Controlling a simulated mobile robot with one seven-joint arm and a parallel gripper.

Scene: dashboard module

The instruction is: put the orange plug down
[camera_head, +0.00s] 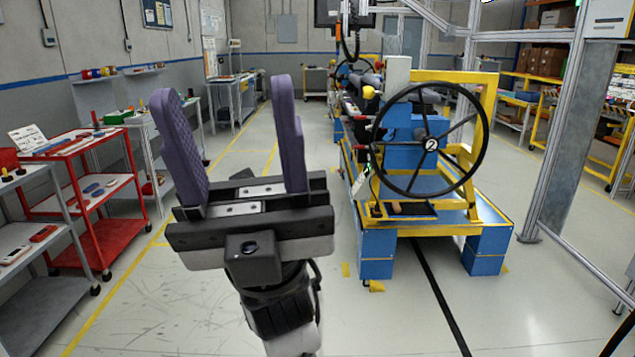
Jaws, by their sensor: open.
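My gripper (226,92) is in the left middle of the head view, with its two purple fingers pointing up and spread wide apart. It is open, and nothing shows between the fingers. I cannot make out an orange plug anywhere in the view. Small items on the carts and shelves are too small to tell apart.
A red cart (100,250) with several small items stands at the left, beside a grey shelf unit (45,290). A metal frame post (557,135) rises right of the stand. Yellow shelving lines the right wall. The floor (140,310) around my gripper is clear.

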